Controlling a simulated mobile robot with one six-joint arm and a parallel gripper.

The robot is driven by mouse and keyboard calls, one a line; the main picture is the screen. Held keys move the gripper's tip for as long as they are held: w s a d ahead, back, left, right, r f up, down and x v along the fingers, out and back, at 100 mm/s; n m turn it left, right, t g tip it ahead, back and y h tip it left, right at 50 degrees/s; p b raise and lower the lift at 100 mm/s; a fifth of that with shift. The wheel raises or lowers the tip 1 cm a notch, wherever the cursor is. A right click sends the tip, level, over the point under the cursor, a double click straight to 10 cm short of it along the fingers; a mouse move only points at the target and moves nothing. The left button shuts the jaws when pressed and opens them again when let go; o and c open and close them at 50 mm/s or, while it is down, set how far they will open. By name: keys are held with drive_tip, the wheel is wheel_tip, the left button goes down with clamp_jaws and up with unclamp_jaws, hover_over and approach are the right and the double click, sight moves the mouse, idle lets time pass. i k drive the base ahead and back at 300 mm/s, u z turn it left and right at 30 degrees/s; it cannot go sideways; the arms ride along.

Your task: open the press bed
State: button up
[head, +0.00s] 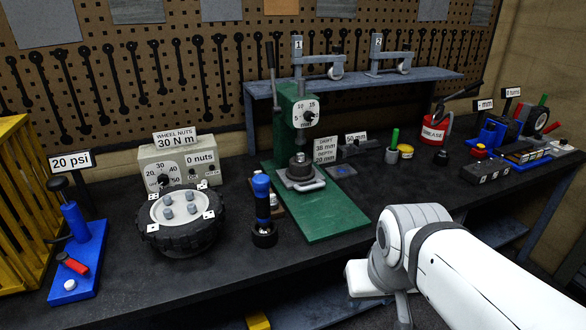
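The green press (291,110) stands upright on the bench near the middle, with a round dial on its front and a dark lever at its upper left. Its bed (303,178) is a pale metal plate low on the press, with a light bar handle along its front edge. A dark round part (299,165) sits on the bed, under the press ram. A green base board (325,215) reaches forward from the press to the bench's front edge. My white arm comes in from the lower right, apart from the press. I cannot make out my gripper's fingers.
A blue and black cylindrical tool (263,208) stands left of the green board. A wheel (180,218) lies further left. A small sign (326,151) stands right of the press. A raised blue shelf (360,82) is behind it. The front of the green board is clear.

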sight(305, 177)
drive_tip(key=u, duration=0.15)
drive_tip(key=i, duration=1.15)
drive_tip(key=z, duration=0.65)
